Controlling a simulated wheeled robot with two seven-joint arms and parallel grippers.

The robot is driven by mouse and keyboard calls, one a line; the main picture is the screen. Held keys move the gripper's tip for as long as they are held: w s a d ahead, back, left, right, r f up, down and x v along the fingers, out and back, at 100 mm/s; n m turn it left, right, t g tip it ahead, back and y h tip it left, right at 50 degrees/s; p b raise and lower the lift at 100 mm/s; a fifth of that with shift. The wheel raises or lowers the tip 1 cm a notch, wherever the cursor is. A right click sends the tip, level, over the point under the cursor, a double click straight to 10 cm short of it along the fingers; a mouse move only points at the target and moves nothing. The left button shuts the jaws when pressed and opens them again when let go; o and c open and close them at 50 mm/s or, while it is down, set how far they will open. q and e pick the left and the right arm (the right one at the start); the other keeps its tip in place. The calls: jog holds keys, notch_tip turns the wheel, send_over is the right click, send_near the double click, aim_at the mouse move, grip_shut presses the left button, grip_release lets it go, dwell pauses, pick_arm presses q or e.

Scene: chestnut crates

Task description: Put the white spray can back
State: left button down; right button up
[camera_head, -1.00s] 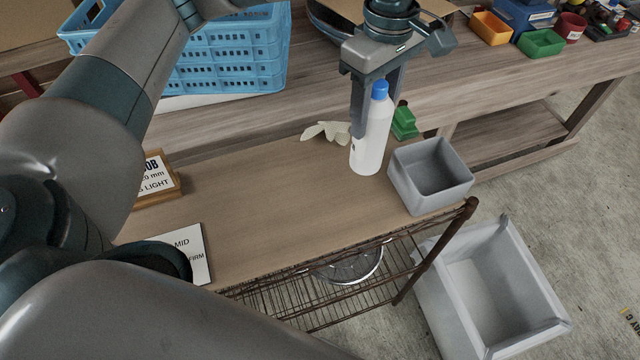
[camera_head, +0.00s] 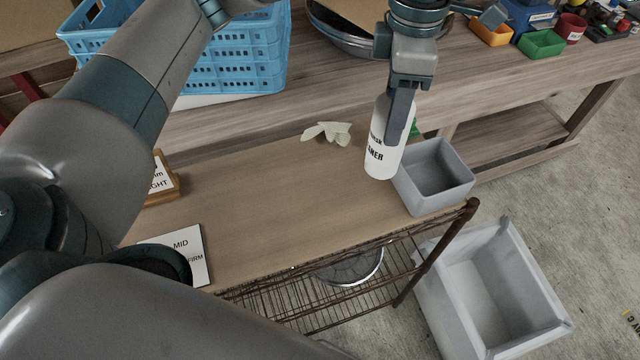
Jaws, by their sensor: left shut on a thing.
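The white spray can (camera_head: 380,155) with black lettering is upright over the right part of the small wooden-topped shelf (camera_head: 260,205), just left of the grey bin. I cannot tell whether its base touches the top. My left gripper (camera_head: 397,120) comes down over it from above and is shut on it. The gripper hides the can's blue cap. My right gripper does not show.
A small grey bin (camera_head: 404,190) stands right beside the can. A glove (camera_head: 327,132) and a green object (camera_head: 415,130) lie nearby. A blue crate (camera_head: 235,60) is on the bench behind. A larger grey bin (camera_head: 553,300) is on the floor.

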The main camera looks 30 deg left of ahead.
pick_arm(q)
jog(key=shift+s+a+f+p, duration=0.1)
jog(key=shift+a+f+p, duration=0.15)
jog(key=shift+a, duration=0.3)
jog(key=s+a+f+p, duration=0.2)
jog(key=a+f+p, duration=0.2)
jog(key=a, duration=0.6)
notch_tip(320, 180, down, 2)
jog(key=shift+s+a+f+p, duration=0.2)
jog(key=shift+s+f+p, duration=0.05)
jog(key=shift+p, duration=0.1)
